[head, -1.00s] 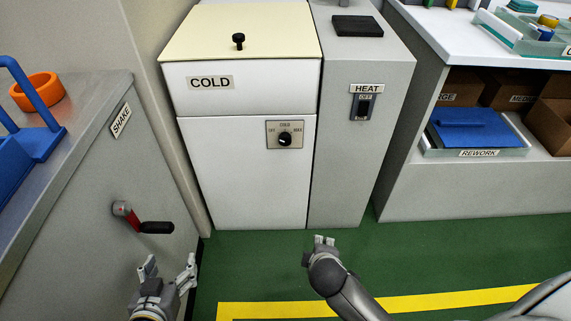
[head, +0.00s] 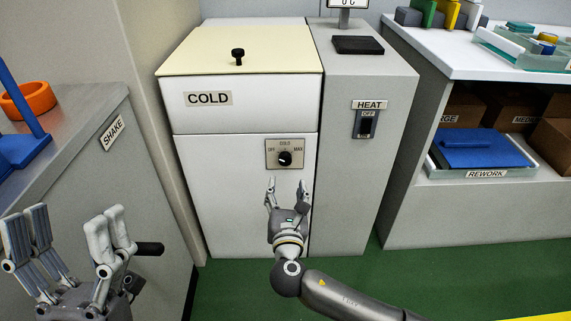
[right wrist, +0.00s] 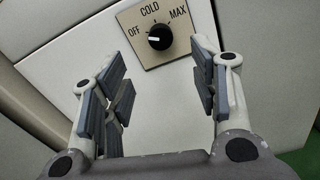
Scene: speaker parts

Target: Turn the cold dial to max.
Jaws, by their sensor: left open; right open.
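The cold dial (head: 285,158) is a black round knob on a beige plate marked OFF, COLD and MAX, on the front of the white COLD cabinet (head: 240,215). My left gripper (head: 70,222) is open and empty at the lower left.
A grey HEAT unit (head: 345,190) with a switch stands right of the cabinet. At left is the SHAKE counter (head: 85,125), its crank handle (head: 149,248) partly behind my left gripper. A REWORK shelf (head: 425,215) stands at right. Green floor in front is clear.

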